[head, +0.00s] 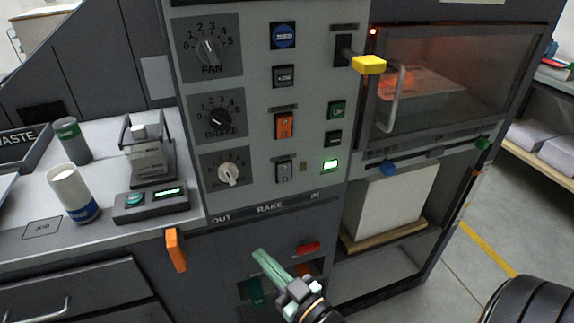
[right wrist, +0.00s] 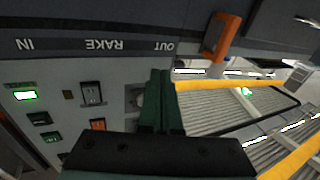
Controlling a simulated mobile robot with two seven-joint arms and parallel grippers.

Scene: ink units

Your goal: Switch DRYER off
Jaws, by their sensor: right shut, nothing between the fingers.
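The control panel (head: 255,150) stands upright ahead. An orange rocker switch (head: 284,125) sits in its middle column, under a small label too blurred to read surely. A grey rocker switch (head: 284,171) is below it. In the right wrist view the orange rocker (right wrist: 97,125) and the grey rocker (right wrist: 92,93) show left of the fingers. My right gripper (head: 259,254) is shut and empty, its green fingers below the panel in the head view and apart from both rockers. The fingers (right wrist: 160,100) partly hide a knob in the right wrist view. My left gripper is not in view.
Fan (head: 210,52), brake (head: 217,118) and a third knob (head: 229,174) line the panel's left. A lit green button (head: 330,166) and a yellow-tipped lever (head: 369,65) are at right. An orange handle (head: 175,249) juts out at lower left. The glazed oven door (head: 455,80) is shut.

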